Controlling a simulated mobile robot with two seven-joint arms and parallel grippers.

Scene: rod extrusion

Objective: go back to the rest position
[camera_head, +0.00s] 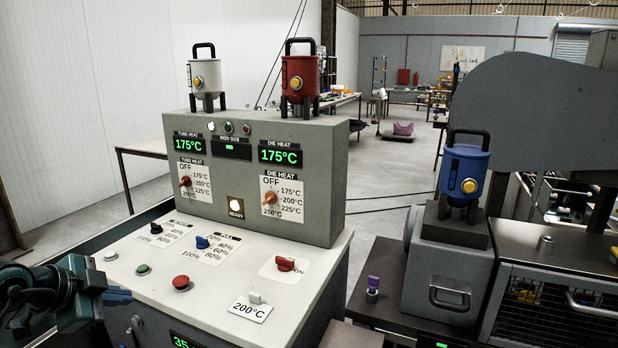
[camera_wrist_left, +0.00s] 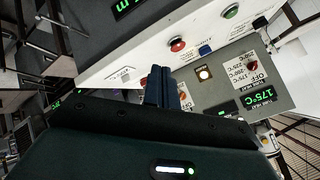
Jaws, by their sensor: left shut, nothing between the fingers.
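My left gripper (camera_head: 118,297) is at the lower left of the head view, beside the left front of the white control panel. Its blue fingers (camera_wrist_left: 159,88) show in the left wrist view, shut together with nothing between them. The control panel (camera_head: 225,262) carries a green button (camera_head: 143,269), a red button (camera_head: 181,282), a blue knob (camera_head: 202,242) and a red switch (camera_head: 285,264). The upright grey console (camera_head: 330,190) behind it shows 175°C on both displays. My right gripper is not in view.
A blue canister (camera_head: 464,173) stands on a grey hopper block (camera_head: 448,270) at right, beside a mesh-fronted machine (camera_head: 545,290). Open floor (camera_head: 385,180) lies behind.

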